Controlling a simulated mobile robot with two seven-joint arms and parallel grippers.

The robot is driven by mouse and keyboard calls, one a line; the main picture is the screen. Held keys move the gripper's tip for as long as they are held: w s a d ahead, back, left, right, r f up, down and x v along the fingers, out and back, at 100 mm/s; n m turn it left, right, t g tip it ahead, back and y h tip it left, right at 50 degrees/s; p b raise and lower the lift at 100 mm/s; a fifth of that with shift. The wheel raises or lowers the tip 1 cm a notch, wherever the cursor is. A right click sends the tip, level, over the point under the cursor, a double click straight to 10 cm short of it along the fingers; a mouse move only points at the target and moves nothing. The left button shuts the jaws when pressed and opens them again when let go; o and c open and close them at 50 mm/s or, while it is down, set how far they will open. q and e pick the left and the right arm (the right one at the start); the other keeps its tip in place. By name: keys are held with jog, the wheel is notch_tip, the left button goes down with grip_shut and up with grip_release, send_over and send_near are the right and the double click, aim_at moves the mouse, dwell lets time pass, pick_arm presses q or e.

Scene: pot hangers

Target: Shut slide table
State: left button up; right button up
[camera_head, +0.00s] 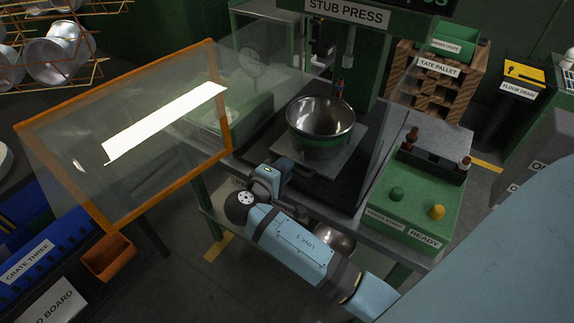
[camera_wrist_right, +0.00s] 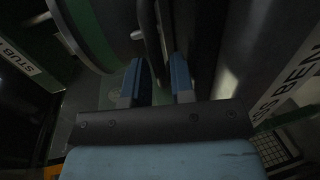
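The slide table, a flat grey plate (camera_head: 350,140), sits on the press bench under the stub press. A shiny steel pot (camera_head: 320,125) with a green lower band stands on it. My right gripper (camera_head: 283,172) is at the bench's front left, in front of the plate and below the pot. In the right wrist view, its two blue fingers (camera_wrist_right: 156,82) stand apart. A dark bar-like part (camera_wrist_right: 150,40) shows between or just beyond them; contact cannot be told. Any handle of the slide table is hidden in the head view. My left gripper is not in view.
A clear guard panel with an orange frame (camera_head: 223,95) stands at the left. A green control box (camera_head: 415,205) with green and yellow buttons is right of the plate. An orange bin (camera_head: 108,258) is at lower left. A steel bowl (camera_head: 335,239) lies below the bench.

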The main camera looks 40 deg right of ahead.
aim_at(300, 153)
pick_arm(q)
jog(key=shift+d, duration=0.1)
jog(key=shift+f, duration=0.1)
pick_arm(e)
grip_shut()
jog(key=shift+w+d+r, duration=0.1)
jog(key=shift+w+d, duration=0.05)
jog(key=shift+d, duration=0.2)
jog(key=shift+r+p+x, duration=0.25)
jog(key=shift+p+x, duration=0.35)
jog(key=shift+x, duration=0.6)
jog(key=shift+w+d, duration=0.15)
jog(key=shift+d, duration=0.15)
jog(key=shift+c, duration=0.4)
grip_release()
jog(key=shift+o, duration=0.4)
jog(key=shift+d+f, duration=0.1)
